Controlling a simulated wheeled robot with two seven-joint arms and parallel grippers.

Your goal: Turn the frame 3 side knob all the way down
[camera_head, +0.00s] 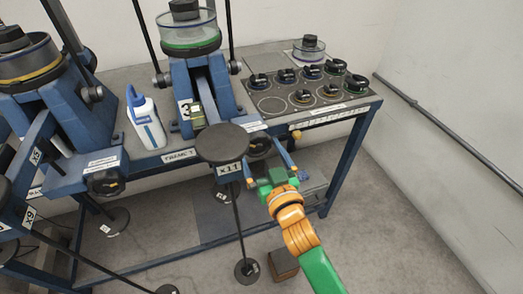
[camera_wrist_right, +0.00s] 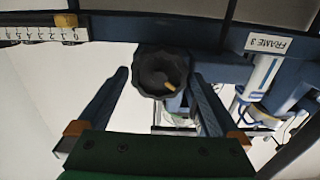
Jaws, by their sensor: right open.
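Frame 3 (camera_head: 190,80) is a blue lever frame marked "3". Its black, scalloped side knob (camera_head: 259,144) sits on the table's front edge, partly hidden behind a black weight disc. In the right wrist view the knob (camera_wrist_right: 160,68) faces me, with an orange pointer toward its lower right and a "FRAME 3" label (camera_wrist_right: 268,43) to the right. My green and orange right gripper (camera_head: 267,164) is open, just in front of the knob. In the wrist view its blue fingers stand to either side of the knob, with gaps showing. My left gripper is out of view.
A white and blue bottle (camera_head: 147,122) stands left of frame 3. Floor to the right is clear.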

